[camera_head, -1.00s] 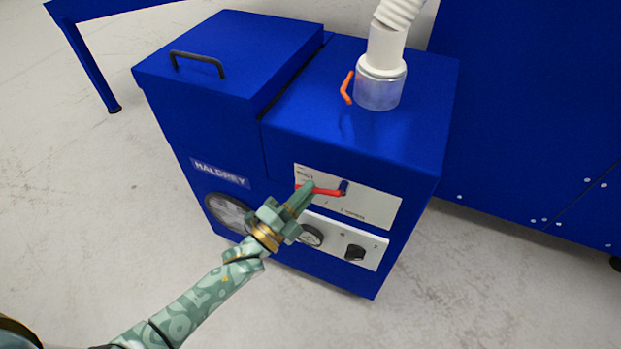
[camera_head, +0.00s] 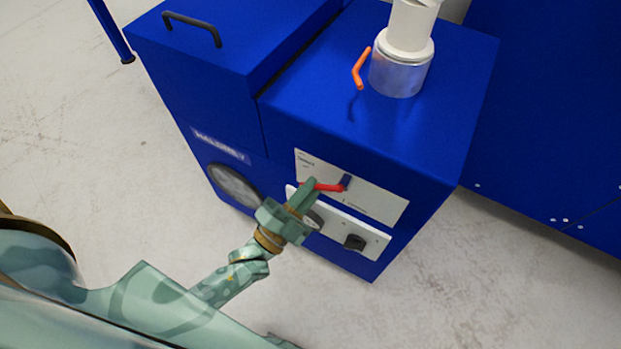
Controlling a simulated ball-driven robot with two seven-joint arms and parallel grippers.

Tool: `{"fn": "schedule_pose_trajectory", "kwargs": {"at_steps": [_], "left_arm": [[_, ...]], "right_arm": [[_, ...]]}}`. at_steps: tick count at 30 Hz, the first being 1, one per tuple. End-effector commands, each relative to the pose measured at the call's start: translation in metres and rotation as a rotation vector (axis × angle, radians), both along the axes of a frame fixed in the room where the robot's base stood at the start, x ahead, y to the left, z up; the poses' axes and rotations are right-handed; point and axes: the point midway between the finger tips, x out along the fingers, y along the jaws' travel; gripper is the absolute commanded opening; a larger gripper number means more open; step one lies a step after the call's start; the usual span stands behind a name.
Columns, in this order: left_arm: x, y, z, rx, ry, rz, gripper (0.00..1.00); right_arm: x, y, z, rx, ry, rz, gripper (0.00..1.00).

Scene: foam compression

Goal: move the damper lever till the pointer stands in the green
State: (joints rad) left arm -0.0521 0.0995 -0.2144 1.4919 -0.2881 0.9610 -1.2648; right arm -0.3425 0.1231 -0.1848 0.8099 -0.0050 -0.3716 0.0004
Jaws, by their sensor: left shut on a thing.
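My left gripper (camera_head: 312,186) is shut on the free end of this red lever. An orange lever (camera_head: 360,70) stands beside the metal collar of the white duct on top, with no gripper near it. A small round gauge (camera_head: 315,221) on the lower panel is partly hidden by my left gripper. Its pointer and any green zone cannot be made out. My right gripper is not in view.
The blue machine (camera_head: 270,105) fills the middle. A dark knob (camera_head: 354,242) sits on the lower panel, and a large grey disc (camera_head: 233,185) is on the front left. A white duct (camera_head: 409,30) rises from the top. A blue cabinet (camera_head: 545,110) stands right. Floor is clear in front.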

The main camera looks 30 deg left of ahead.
Motion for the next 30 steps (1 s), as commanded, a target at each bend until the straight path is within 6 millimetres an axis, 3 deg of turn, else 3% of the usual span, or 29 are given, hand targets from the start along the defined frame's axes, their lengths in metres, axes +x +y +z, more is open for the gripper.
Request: {"fn": "schedule_pose_trajectory", "kwargs": {"at_steps": [2,3,5,6,22,26,30], "left_arm": [[-0.001,0.0,-0.002,0.004,0.005,0.0,0.0],[-0.001,0.0,-0.002,0.004,0.005,0.0,0.14],[-0.001,0.0,-0.002,0.004,0.005,-0.001,0.31],[-0.001,0.0,-0.002,0.004,0.004,-0.001,0.34],[-0.003,0.001,-0.002,0.003,0.002,0.0,0.34],[-0.02,0.005,-0.008,0.003,0.004,-0.001,0.34],[-0.052,0.014,-0.021,0.003,0.007,0.0,0.34]], "right_arm": [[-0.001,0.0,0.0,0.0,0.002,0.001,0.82],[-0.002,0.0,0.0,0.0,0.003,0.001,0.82],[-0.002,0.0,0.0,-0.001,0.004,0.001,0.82],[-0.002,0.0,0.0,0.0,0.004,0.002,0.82],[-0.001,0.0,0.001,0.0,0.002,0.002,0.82],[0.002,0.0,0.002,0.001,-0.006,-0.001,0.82],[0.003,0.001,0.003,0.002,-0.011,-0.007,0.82]]}}
